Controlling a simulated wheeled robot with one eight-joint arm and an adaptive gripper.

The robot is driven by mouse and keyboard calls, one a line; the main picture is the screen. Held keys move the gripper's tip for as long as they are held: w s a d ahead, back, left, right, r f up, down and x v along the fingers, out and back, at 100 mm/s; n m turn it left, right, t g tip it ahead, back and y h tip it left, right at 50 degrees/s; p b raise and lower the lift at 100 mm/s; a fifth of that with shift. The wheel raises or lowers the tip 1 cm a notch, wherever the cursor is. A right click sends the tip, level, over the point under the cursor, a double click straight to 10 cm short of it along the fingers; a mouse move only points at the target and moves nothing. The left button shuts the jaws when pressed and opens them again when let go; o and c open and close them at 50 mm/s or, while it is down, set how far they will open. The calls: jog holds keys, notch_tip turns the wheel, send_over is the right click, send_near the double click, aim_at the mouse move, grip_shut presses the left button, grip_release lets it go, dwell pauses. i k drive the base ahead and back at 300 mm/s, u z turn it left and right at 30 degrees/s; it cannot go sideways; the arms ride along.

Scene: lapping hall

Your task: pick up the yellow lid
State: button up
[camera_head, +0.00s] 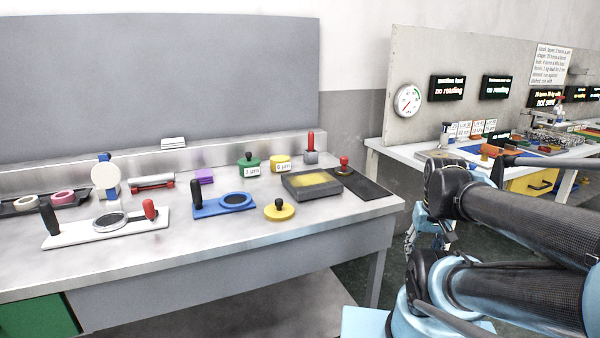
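The yellow lid (279,209) is a flat round disc with a small dark knob on top. It lies on the metal table near the front edge, right of the blue board. A yellow jar (281,163) with a white label stands behind it and shows no knob on top. My gripper (410,241) hangs at the right, beyond the table's right end and well away from the lid. It is small and partly hidden by my arm, so its fingers cannot be made out.
A grey tray with a yellow surface (289,187) stands right behind the lid. A blue board (211,207) with a black handle lies to its left, and a green jar (250,166) stands behind. A dark plate (371,189) lies at the right end. The table front around the lid is clear.

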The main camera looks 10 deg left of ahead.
aim_at(279, 211)
jog(key=u, duration=0.6)
jog(key=k, duration=0.8)
jog(key=u, duration=0.5)
